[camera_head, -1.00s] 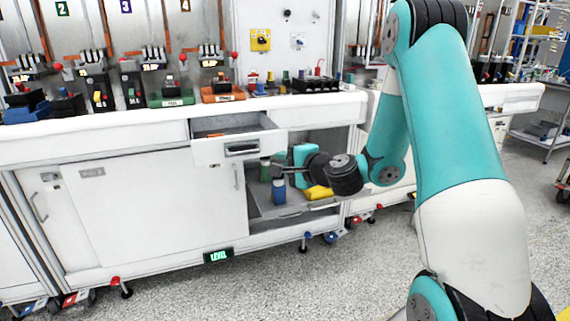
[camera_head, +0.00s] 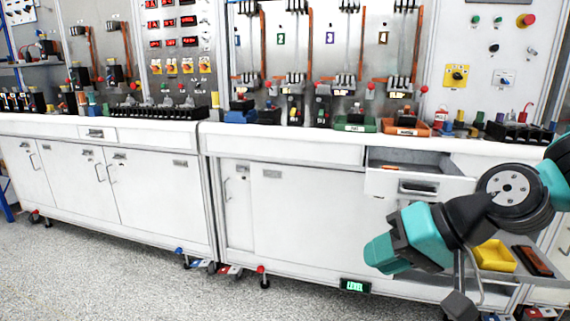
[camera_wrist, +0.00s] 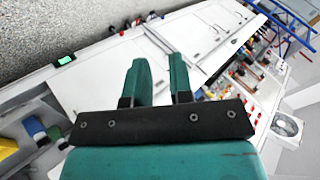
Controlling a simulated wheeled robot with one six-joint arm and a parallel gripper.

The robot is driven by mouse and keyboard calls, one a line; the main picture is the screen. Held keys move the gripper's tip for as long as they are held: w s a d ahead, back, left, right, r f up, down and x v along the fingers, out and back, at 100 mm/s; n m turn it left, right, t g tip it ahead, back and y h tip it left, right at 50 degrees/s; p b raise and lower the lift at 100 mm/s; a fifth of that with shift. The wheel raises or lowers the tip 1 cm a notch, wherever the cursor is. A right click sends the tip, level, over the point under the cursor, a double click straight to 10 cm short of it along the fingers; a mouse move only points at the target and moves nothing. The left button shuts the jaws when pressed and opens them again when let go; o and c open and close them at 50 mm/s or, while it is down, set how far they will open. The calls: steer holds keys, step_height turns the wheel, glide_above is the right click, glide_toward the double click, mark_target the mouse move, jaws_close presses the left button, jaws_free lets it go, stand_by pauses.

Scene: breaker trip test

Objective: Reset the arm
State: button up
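My arm reaches in from the right edge of the head view, in front of the cabinet and the open drawer (camera_head: 420,187). My gripper (camera_head: 383,255) is teal and black and points left, in front of the white cabinet doors. In the wrist view my gripper (camera_wrist: 158,65) shows two teal fingers standing apart with nothing between them. The view past the fingers is tilted and shows cabinet fronts. My arm's upper links are out of the head view.
A white bench (camera_head: 280,145) runs across the view, with breakers and coloured trays on top. The open drawer and a low shelf with a yellow bin (camera_head: 494,256) lie near my arm. A green-lit LEVEL display (camera_head: 355,286) sits low.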

steer(key=s+r+n+g+h, duration=0.1)
steer(key=s+n+g+h, duration=0.45)
steer(key=s, duration=0.85)
step_height(320, 180, up, 16)
steer(key=t+y+p, duration=0.1)
steer(key=p, duration=1.4)
steer(key=shift+d+f+n+p, duration=0.25)
steer(key=shift+n+p, duration=0.05)
steer(key=shift+n, duration=0.15)
